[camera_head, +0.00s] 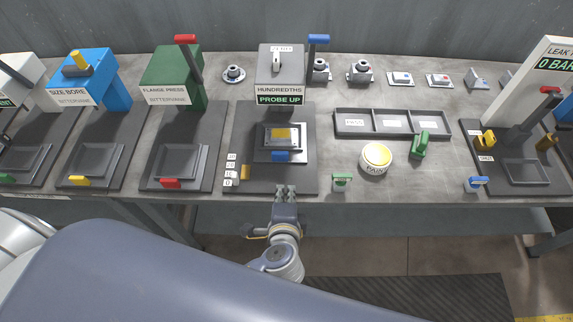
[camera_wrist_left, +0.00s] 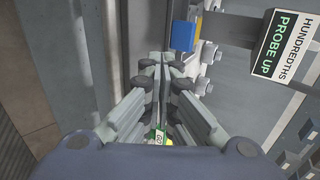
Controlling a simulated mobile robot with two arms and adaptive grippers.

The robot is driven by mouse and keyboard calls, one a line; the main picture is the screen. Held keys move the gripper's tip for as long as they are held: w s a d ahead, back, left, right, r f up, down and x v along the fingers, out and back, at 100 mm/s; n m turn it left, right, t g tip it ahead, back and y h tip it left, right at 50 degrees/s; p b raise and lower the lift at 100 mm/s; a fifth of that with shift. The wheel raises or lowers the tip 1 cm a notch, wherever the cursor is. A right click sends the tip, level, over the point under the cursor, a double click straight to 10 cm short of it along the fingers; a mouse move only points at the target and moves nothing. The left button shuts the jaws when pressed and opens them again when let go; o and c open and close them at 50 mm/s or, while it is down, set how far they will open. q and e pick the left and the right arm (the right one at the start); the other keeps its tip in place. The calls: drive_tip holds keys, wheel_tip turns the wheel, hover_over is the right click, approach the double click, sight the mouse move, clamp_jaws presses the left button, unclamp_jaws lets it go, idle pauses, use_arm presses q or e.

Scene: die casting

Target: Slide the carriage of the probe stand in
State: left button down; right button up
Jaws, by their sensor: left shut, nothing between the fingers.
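The probe stand (camera_head: 281,63) is a grey head over a dark base, and its sign reads "HUNDREDTHS PROBE UP". The sign also shows in the left wrist view (camera_wrist_left: 281,45). The carriage (camera_head: 300,143) sits on the base in front of the head and holds a part with a yellow top (camera_head: 281,134). Its blue front handle (camera_head: 280,156) faces me and shows in the left wrist view (camera_wrist_left: 183,36). My left gripper (camera_head: 286,188) is shut and empty at the front edge of the base, a little short of the blue handle and apart from it. My right gripper is not in view.
A blue-topped lever (camera_head: 318,40) rises beside the head. Number tiles and a yellow block (camera_head: 244,172) lie left of the carriage. The flange press (camera_head: 172,80) is on the left.

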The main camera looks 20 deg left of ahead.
sight(286, 156)
use_arm(q)
drive_tip(key=p+x, duration=0.1)
drive_tip(key=x, duration=0.6)
drive_tip(key=shift+r, duration=0.1)
drive_tip(key=shift+w+a+p, duration=0.2)
drive_tip(key=shift+w+p, duration=0.05)
drive_tip(key=shift+w, duration=0.35)
drive_tip(key=shift+w+a+p, duration=0.2)
drive_tip(key=shift+w+p, duration=0.05)
drive_tip(key=shift+w, duration=0.4)
drive_tip(key=shift+w+a, duration=0.2)
drive_tip(key=shift+w, duration=0.45)
drive_tip(key=w, duration=0.2)
drive_tip(key=w+a, duration=0.1)
drive_tip(key=w, duration=0.2)
drive_tip(key=shift+a, duration=0.2)
drive_tip(key=shift+s, duration=0.1)
